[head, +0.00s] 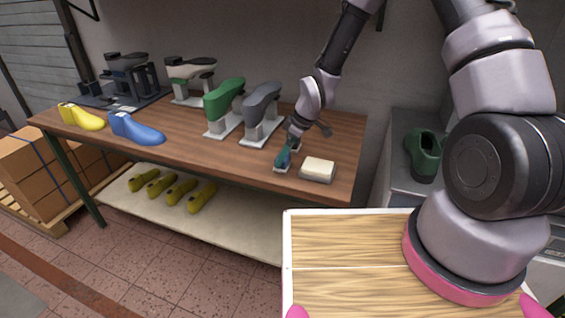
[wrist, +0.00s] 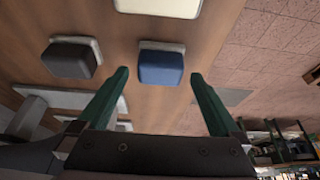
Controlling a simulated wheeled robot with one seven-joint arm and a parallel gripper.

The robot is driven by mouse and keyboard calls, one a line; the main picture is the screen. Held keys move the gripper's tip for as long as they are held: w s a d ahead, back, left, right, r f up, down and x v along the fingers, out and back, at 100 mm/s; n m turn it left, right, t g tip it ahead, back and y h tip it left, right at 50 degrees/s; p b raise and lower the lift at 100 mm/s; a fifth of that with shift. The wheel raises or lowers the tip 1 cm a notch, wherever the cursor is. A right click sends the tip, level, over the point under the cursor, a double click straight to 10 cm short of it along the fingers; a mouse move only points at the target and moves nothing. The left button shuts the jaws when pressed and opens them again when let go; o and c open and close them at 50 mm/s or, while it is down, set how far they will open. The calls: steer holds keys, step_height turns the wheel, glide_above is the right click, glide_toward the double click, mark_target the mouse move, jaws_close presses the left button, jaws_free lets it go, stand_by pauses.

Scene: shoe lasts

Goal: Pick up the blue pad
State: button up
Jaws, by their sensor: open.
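A blue pad (wrist: 161,67) with a light base sits on the wooden table, seen in the wrist view. My gripper (wrist: 159,78) is open, with one green finger toward each side of the pad in that picture. I cannot tell whether the fingers touch it; nothing appears gripped. In the head view my gripper (head: 289,152) is low over the table's front right part, and the blue pad cannot be made out clearly behind the fingers.
A cream block (head: 318,168) lies just right of my gripper. A dark pad (wrist: 72,58) sits left of the blue one in the wrist view. A grey shoe last (head: 262,108) and a green one (head: 224,102) stand on the table (head: 190,140) to the left.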

steer(key=shift+x, duration=1.3)
steer(key=c, duration=1.3)
steer(key=shift+r, duration=0.1)
step_height(320, 180, up, 10)
steer(key=shift+f, duration=0.1)
